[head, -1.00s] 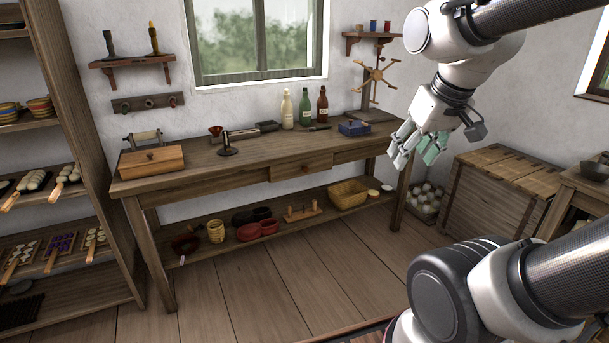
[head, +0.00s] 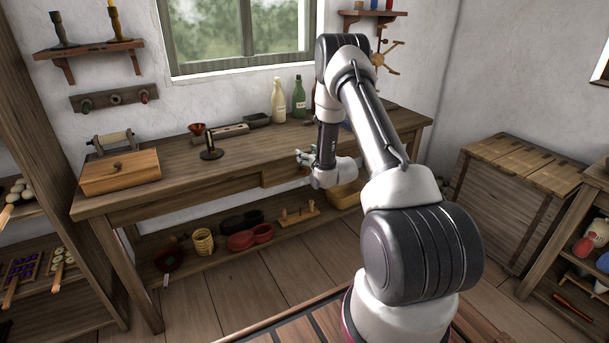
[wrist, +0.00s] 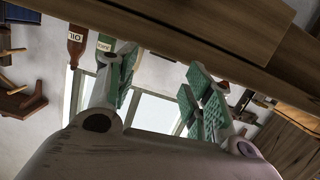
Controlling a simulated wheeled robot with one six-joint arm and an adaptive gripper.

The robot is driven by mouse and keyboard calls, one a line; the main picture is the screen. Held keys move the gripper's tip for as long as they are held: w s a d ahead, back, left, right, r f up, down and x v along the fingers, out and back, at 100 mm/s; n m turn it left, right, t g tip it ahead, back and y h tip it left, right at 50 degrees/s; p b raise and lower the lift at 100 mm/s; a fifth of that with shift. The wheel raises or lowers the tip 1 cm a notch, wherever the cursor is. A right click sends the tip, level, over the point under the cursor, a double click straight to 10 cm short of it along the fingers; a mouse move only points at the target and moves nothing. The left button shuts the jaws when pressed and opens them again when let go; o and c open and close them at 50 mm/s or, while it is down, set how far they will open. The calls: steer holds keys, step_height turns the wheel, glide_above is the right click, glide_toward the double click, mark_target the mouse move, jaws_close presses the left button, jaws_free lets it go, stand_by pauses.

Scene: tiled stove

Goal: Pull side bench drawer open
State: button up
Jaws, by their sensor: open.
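The wooden side bench (head: 235,163) stands against the wall below the window. Its drawer (head: 280,174) sits under the bench top and looks shut; my gripper and arm hide its right part, and I cannot make out a knob. My gripper (head: 303,157) is in front of the bench at about drawer height. In the upside-down wrist view, my gripper (wrist: 160,85) is open, with green pads apart and nothing between them. The bench front crosses the top of that view, with a panel that looks like the drawer front (wrist: 235,22). I see no contact with it.
On the bench are a wooden box (head: 120,172), a black stand (head: 210,148) and bottles (head: 278,100). A wooden chest (head: 515,190) stands right. Floor before the bench is mostly clear.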

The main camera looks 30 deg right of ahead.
steer(key=t, duration=0.2)
glide_toward(304, 172)
steer(key=w, duration=0.2)
steer(key=shift+m, duration=0.3)
steer(key=w, duration=0.7)
steer(key=shift+w+f, duration=0.1)
steer(key=shift+f, duration=0.2)
steer(key=shift+c, duration=0.4)
steer(key=shift+a, duration=0.1)
jaws_close()
